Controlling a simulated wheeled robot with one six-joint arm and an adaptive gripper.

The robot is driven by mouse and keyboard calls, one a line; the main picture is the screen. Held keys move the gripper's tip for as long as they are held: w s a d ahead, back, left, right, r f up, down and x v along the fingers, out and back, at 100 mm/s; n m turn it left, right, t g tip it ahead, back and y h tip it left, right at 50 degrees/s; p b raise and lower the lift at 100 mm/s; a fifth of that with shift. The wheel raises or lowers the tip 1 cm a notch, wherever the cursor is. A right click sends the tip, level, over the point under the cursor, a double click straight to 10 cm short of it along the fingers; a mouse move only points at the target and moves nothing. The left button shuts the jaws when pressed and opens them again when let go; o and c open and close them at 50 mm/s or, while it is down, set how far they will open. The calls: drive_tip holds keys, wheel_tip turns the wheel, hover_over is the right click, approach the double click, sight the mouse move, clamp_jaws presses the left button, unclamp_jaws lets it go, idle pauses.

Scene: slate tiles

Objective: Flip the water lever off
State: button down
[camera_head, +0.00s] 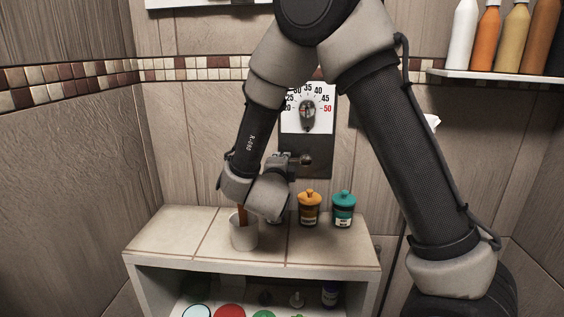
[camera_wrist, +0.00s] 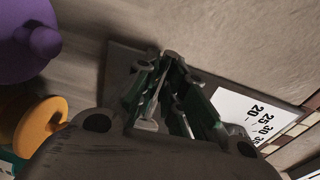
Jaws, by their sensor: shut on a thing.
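The water lever's dark wall plate (camera_head: 318,145) sits below a white dial panel, with a dark round fitting (camera_head: 305,159) on it. My gripper (camera_head: 292,163) reaches the plate's left side from the front. In the wrist view my gripper (camera_wrist: 166,66) has its fingers closed in front of the dark plate (camera_wrist: 118,72), around a slim pale-grey piece that looks like the water lever (camera_wrist: 153,105). The fingers and wrist hide most of the lever, so its exact angle cannot be told.
A temperature dial (camera_head: 309,115) is just above. On the tiled shelf top stand a white cup (camera_head: 244,236), an orange bottle (camera_head: 309,209) and a teal bottle (camera_head: 343,211). A purple container (camera_wrist: 25,45) is close in the wrist view. More bottles (camera_head: 487,38) stand upper right.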

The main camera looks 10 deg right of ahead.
drive_tip(key=shift+w+a+r, duration=0.15)
drive_tip(key=shift+r, duration=0.2)
drive_tip(key=c, duration=1.7)
unclamp_jaws()
drive_tip(key=shift+o, duration=1.1)
drive_tip(key=shift+f, duration=0.1)
